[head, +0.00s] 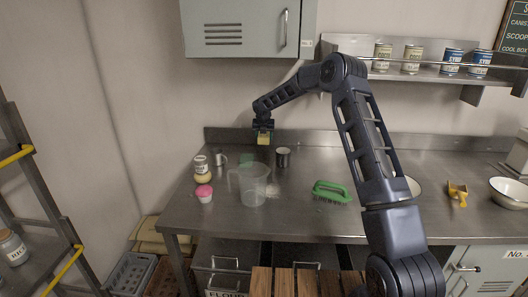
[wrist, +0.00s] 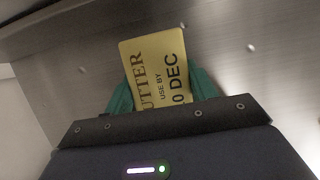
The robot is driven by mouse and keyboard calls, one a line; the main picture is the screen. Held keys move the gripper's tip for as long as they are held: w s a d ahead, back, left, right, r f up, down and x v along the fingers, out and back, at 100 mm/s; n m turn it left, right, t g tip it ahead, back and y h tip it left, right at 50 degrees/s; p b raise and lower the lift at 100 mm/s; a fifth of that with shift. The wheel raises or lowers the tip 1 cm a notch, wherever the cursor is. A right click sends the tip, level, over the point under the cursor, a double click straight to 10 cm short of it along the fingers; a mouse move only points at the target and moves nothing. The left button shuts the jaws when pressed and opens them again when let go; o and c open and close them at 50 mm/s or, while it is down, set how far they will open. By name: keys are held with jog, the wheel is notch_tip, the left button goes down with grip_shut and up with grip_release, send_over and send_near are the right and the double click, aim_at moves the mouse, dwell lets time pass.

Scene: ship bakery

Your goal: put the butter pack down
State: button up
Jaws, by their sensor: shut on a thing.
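My gripper (head: 263,134) is above the back left part of the steel counter. It is shut on the butter pack (head: 263,140), a small yellow block hanging under the fingers. In the wrist view the yellow butter pack (wrist: 160,75) shows lettering with "USE BY" and "0 DEC". Green finger pads (wrist: 203,84) lie on both sides of it. The head view does not show clearly how far the pack is above the counter.
A grey cabinet (head: 230,30) hangs above.

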aim_at(264, 136)
jog(key=shift+f, duration=3.4)
jog(key=shift+f, duration=0.1)
jog(key=o, duration=1.1)
jog(key=shift+o, duration=0.2)
jog(key=v, duration=1.1)
jog(key=shift+s+r, duration=0.1)
jog(key=shift+r, duration=0.3)
jog(key=shift+s+r, duration=0.1)
jog(key=shift+r, duration=0.05)
